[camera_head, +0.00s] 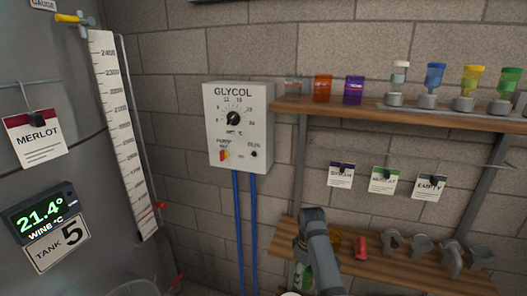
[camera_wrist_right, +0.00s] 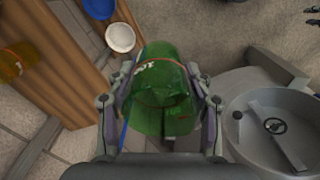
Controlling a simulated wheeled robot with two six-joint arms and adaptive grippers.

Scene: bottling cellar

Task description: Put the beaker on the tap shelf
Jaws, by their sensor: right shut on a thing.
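In the right wrist view, my right gripper (camera_wrist_right: 160,88) is shut on a green see-through beaker (camera_wrist_right: 165,80). The beaker has white marks and a thin orange-red ring, and a finger lies on each side of it. In the head view my right arm rises at the bottom centre, in front of the lower shelf; its jaws do not show clearly. A green and white patch (camera_head: 303,274) shows left of the arm; I cannot tell whether it is the beaker. The lower wooden shelf (camera_head: 390,271) carries several grey tap-like fittings (camera_head: 421,245). My left gripper is out of view.
The upper shelf (camera_head: 400,108) holds an orange cup (camera_head: 322,88), a purple cup (camera_head: 354,90) and several coloured vessels. A red item (camera_head: 360,247) lies on the lower shelf. The glycol box (camera_head: 240,155) and tank (camera_head: 60,110) stand left. A white cup (camera_wrist_right: 120,37) is near the beaker.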

